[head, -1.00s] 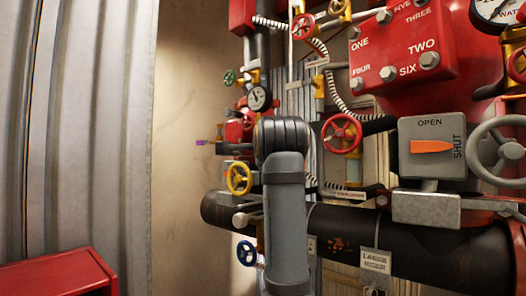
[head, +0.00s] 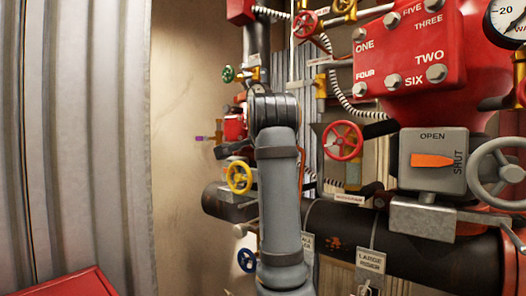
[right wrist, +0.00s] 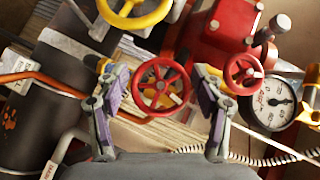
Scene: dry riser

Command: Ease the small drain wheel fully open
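In the right wrist view a small red handwheel (right wrist: 161,87) sits between the two spread fingers of my right gripper (right wrist: 157,75). There is a gap on each side of the wheel, so the fingers look open and apart from it. No label shows which wheel is the drain wheel. A yellow wheel (right wrist: 134,10) and a smaller red wheel (right wrist: 243,72) are near it. In the head view my grey arm covers the middle of the pipework, hiding the gripper and the wheel between its fingers. My left gripper is not in view.
Near my arm in the head view are a yellow wheel (head: 239,178), a blue wheel (head: 246,259) and a larger red wheel (head: 343,141). A thick black pipe (head: 400,242) runs below. A gauge (right wrist: 273,103) is close to the right finger. Free room lies left, before the wall (head: 180,120).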

